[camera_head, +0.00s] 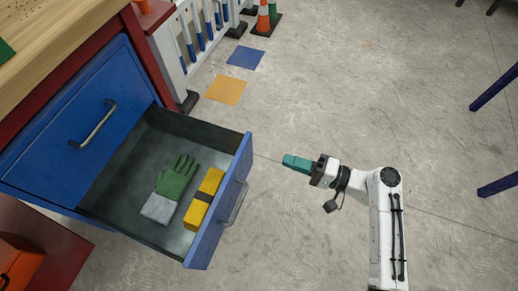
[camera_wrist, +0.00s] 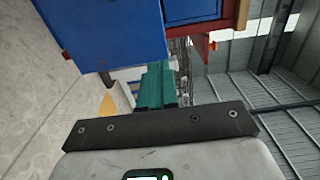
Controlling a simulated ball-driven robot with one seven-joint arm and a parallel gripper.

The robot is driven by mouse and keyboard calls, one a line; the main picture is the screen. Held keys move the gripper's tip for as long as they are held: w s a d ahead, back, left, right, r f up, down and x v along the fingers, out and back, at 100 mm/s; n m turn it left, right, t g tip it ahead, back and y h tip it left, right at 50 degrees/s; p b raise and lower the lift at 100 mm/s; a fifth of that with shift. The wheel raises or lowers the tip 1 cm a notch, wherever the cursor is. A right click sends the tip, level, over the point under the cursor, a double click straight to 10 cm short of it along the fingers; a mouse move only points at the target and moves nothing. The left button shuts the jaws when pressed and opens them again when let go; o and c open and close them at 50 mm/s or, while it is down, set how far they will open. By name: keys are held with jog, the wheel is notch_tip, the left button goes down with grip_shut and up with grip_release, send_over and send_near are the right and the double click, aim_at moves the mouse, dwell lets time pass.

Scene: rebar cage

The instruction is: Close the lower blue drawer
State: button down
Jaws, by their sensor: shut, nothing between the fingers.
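The lower blue drawer (camera_head: 219,209) is pulled out, with a grey handle (camera_head: 235,203) on its front. A green and grey glove (camera_head: 174,188) and a yellow block with a dark band (camera_head: 204,199) lie inside it. My gripper (camera_head: 285,160) has teal fingers that are shut and empty, to the right of the drawer front and apart from it. In the wrist view the teal fingers (camera_wrist: 157,85) are close together, and a blue panel (camera_wrist: 105,30) fills the upper left; I cannot tell for certain which part it is.
The upper blue drawer (camera_head: 75,125) with its handle is shut under a wooden worktop (camera_head: 55,35). A red shelf with an orange item (camera_head: 20,268) is at lower left. A white and blue barrier (camera_head: 195,35) and orange cone (camera_head: 264,16) stand behind.

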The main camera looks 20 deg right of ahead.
aim_at(246, 147)
jog(key=b+x, duration=0.2)
jog(key=x, duration=0.8)
jog(key=shift+a, duration=0.1)
